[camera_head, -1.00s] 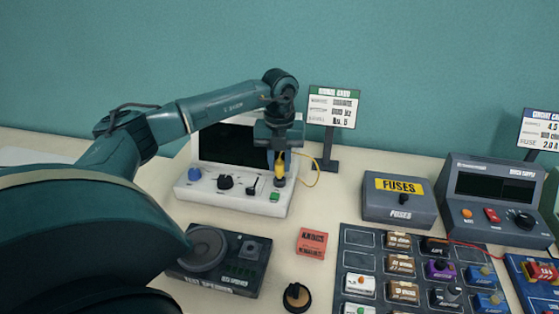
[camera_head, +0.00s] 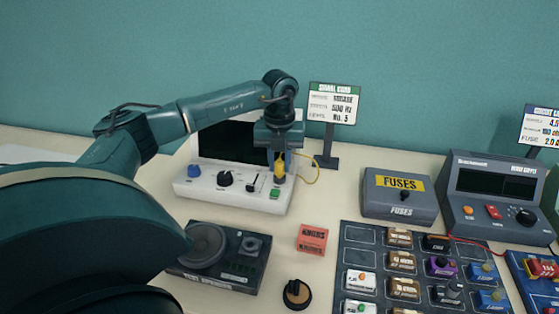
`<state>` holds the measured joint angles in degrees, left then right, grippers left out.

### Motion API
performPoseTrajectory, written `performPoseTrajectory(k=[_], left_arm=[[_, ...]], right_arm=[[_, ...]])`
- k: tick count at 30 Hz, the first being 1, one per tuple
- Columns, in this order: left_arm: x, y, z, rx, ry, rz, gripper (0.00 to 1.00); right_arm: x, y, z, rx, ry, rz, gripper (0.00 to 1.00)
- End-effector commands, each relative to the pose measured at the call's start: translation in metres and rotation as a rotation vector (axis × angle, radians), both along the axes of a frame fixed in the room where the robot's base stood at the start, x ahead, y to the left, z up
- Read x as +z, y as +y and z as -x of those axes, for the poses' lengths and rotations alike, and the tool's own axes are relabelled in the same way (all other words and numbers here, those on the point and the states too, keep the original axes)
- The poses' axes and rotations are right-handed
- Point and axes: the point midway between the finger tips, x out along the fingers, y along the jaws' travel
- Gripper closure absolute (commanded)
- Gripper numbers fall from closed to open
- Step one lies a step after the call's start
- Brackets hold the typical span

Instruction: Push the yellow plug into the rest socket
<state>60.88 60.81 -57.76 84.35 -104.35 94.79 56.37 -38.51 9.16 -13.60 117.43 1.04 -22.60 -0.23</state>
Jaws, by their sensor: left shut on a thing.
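The yellow plug (camera_head: 279,170) is in the jaws of my left gripper (camera_head: 279,166), which points down over the right end of the white instrument's sloped front panel. A yellow lead (camera_head: 318,173) loops from it to the right. The white instrument (camera_head: 213,196) has a dark screen, a blue knob, a black knob, a slider and a green button (camera_head: 275,194). The plug's lower end is at the panel just above the green button. The rest socket cannot be made out under the plug, so I cannot tell how deep the plug sits. My right gripper is not in view.
A signal card (camera_head: 334,103) stands on a post just right of the instrument. A test speaker (camera_head: 218,257), an orange-red block (camera_head: 312,239) and a black knob (camera_head: 297,293) lie in front. A fuses box (camera_head: 399,209), a component board (camera_head: 362,238) and a bench supply (camera_head: 486,222) are to the right.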

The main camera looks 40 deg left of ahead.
Motion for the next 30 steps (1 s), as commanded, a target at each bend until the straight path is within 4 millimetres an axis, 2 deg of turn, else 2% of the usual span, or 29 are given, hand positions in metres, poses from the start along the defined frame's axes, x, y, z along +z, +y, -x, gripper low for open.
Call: performPoseTrajectory(k=[13, 14, 15, 23, 28, 30], left_arm=[[-0.0058, 0.0000, -0.0001, 0.000, 0.000, 0.000, 1.00], [-0.0057, 0.0000, -0.0001, 0.000, 0.000, 0.000, 0.76], [-0.0053, 0.0000, -0.0001, 0.000, 0.000, 0.000, 0.72], [-0.0053, 0.0000, -0.0001, 0.000, 0.000, 0.000, 0.51], [-0.0055, -0.0001, -0.0001, 0.000, 0.000, 0.000, 0.50], [-0.0055, 0.0000, 0.0000, 0.000, 0.000, 0.000, 0.45]], right_arm=[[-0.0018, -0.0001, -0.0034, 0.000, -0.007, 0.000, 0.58], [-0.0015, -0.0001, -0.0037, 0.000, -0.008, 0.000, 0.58], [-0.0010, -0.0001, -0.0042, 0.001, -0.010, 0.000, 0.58], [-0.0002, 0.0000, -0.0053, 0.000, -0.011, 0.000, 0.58], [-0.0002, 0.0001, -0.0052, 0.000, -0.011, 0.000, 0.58], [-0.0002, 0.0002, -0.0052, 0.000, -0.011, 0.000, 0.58]])
